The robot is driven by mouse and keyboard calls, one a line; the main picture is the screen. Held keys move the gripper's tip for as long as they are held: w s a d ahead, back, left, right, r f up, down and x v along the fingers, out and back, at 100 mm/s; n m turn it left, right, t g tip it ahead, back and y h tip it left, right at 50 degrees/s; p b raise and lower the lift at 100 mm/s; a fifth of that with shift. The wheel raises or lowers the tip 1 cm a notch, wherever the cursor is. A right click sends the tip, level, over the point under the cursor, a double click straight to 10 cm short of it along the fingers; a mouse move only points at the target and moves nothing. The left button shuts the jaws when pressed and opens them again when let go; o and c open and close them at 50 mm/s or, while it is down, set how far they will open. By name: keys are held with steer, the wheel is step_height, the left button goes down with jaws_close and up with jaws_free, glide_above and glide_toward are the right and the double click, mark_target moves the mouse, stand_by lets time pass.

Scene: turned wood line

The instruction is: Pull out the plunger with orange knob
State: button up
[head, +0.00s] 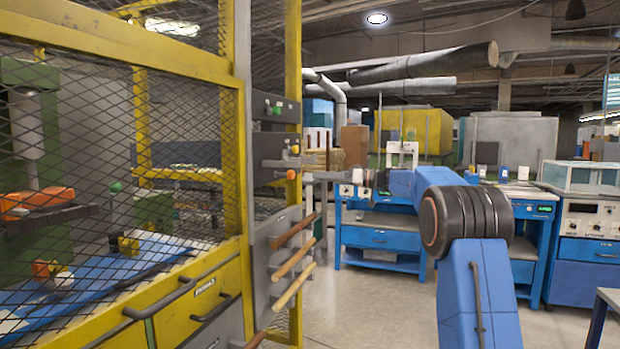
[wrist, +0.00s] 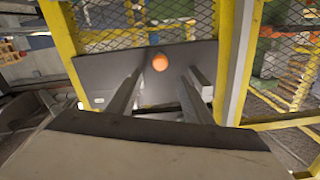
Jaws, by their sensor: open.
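The round orange knob (wrist: 160,61) of the plunger shows in the wrist view against a dark grey plate (wrist: 108,80). My gripper (wrist: 166,78) is open, with its two fingers spread to either side of the knob in the picture. The knob appears just beyond the fingertips, with no contact seen. In the head view an orange knob (head: 291,174) on the cage post lies in line with my gripper (head: 312,177), close to its left end. The plunger's shaft is hidden behind the knob.
Another small orange-yellow knob (head: 295,149) and a green button (head: 277,110) sit higher on the post. Several wooden handles (head: 292,258) stick out below. Yellow mesh fencing (head: 190,120) stands left. Blue workbenches (head: 385,240) are behind; the floor between is clear.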

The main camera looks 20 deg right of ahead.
steer(key=shift+v, duration=2.5)
steer(key=s+a+f+m+g+h, duration=0.15)
steer(key=s+a+f, duration=0.3)
steer(key=s, duration=0.45)
steer(key=s+a+f+m+g+h, duration=0.1)
steer(key=s+a+f+g+h, duration=0.15)
steer(key=s+a, duration=0.5)
steer(key=s+a+f+m+g+h, duration=0.1)
steer(key=s+a+f+m+h, duration=0.2)
steer(key=s, duration=0.8)
steer(key=s+d+f+h, duration=0.1)
steer(key=s+f+h, duration=0.1)
steer(key=s+f, duration=0.6)
steer(key=s+d+f+m+h, duration=0.1)
steer(key=s+d+f+h, duration=0.1)
steer(key=s+f, duration=0.6)
steer(key=s+d+f+m+h, duration=0.1)
steer(key=s+f, duration=0.7)
steer(key=s, duration=0.9)
steer(key=d+h, duration=0.1)
steer(key=h, duration=0.1)
steer(key=shift+s+d+g+h, duration=0.2)
steer(key=shift+s+g+h, duration=0.1)
steer(key=shift+s+g, duration=0.1)
